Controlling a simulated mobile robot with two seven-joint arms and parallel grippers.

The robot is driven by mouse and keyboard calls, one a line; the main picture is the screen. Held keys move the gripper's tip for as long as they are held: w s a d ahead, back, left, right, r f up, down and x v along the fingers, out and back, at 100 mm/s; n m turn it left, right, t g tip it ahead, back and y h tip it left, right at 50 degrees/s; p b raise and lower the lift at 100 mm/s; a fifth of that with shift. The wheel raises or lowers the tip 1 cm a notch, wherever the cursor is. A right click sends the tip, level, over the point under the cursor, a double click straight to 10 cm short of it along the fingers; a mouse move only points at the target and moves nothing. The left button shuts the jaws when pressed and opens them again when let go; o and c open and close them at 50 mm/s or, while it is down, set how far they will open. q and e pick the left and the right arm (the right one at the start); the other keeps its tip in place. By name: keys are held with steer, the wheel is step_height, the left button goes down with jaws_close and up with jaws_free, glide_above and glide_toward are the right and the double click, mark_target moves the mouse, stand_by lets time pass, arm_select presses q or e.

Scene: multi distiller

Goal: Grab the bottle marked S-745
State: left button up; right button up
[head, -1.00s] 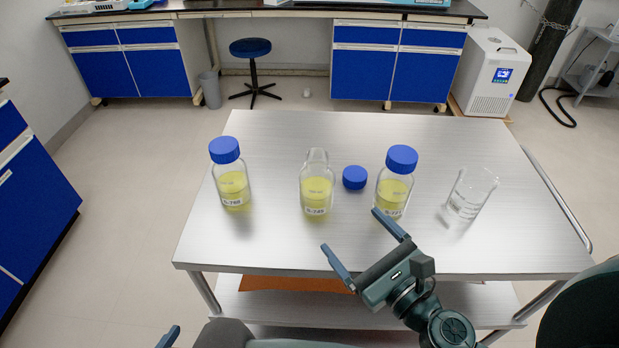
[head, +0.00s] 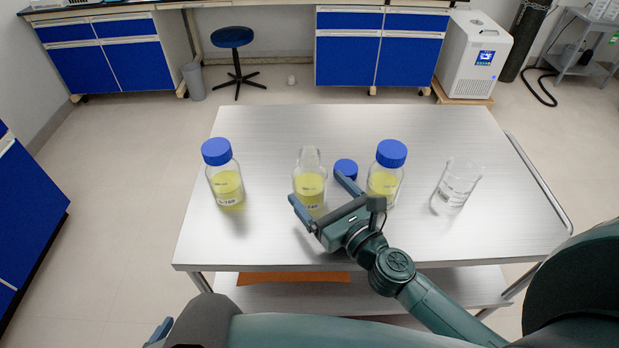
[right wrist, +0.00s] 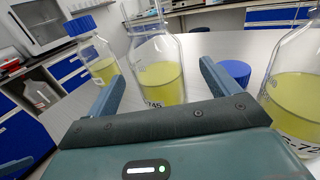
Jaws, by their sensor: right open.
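The bottle marked 745 (head: 309,190) is clear glass without a cap, holds yellow liquid and stands upright in the middle of the steel table. In the right wrist view the bottle (right wrist: 160,75) shows between my fingers, with the end of its label, "745", readable. My right gripper (head: 316,186) is open, with one finger on each side of the bottle in the picture. No grip on the glass shows, and the label is partly hidden by the gripper. Of my left gripper, only a finger tip (head: 160,331) shows at the bottom left edge.
A blue-capped bottle (head: 226,185) stands to the left and another (head: 384,185) close on the right. A loose blue cap (head: 345,167) lies just behind, between the bottles. An empty beaker (head: 456,187) stands farther right. The back of the table (head: 350,125) is clear.

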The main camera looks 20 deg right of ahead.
mark_target(308, 179)
steer(key=x, duration=0.4)
steer(key=shift+w+a+p, duration=0.2)
steer(key=shift+w+p, duration=0.05)
steer(key=shift+p, duration=0.05)
steer(key=c, duration=1.4)
